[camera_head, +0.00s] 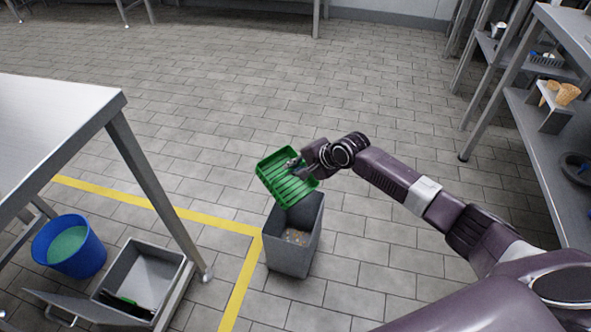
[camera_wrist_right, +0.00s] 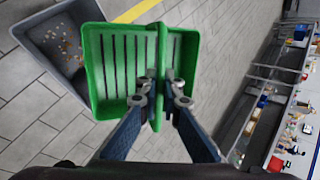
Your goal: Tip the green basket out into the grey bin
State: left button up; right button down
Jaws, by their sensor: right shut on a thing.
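The green basket (camera_head: 274,181) is tilted above the back rim of the grey bin (camera_head: 285,260). My right gripper (camera_head: 303,169) is shut on the basket. In the right wrist view the fingers (camera_wrist_right: 160,88) close on a green upright ridge of the basket (camera_wrist_right: 112,75). The slotted inside that shows there looks empty. The bin's open top (camera_wrist_right: 38,28) shows beside the basket, with small light crumbs (camera_wrist_right: 62,45) in it. Part of the bin's opening is hidden behind the basket. My left gripper is not in view.
A steel table (camera_head: 50,125) stands at the left. Near it are a blue bucket (camera_head: 85,262) and an open grey box (camera_head: 165,262). Yellow floor tape (camera_head: 215,222) runs beside the bin. A shelf rack (camera_head: 545,125) stands at the right. The tiled floor behind the bin is clear.

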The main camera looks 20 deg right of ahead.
pick_arm(q)
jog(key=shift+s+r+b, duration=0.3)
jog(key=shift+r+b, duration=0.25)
jog(key=shift+b, duration=0.35)
pick_arm(e)
jog(key=w+g, duration=0.1)
jog(key=w+a+r+g+h, duration=0.1)
jog(key=g, duration=0.1)
jog(key=w+r+g+h, duration=0.1)
jog(key=w, duration=0.1)
jog(key=shift+a+r+g, duration=0.1)
jog(key=shift+a+g, duration=0.2)
jog(key=shift+a, duration=0.05)
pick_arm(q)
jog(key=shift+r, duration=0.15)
pick_arm(e)
jog(key=shift+r, duration=0.1)
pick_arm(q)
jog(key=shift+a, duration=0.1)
pick_arm(e)
jog(key=shift+r, duration=0.1)
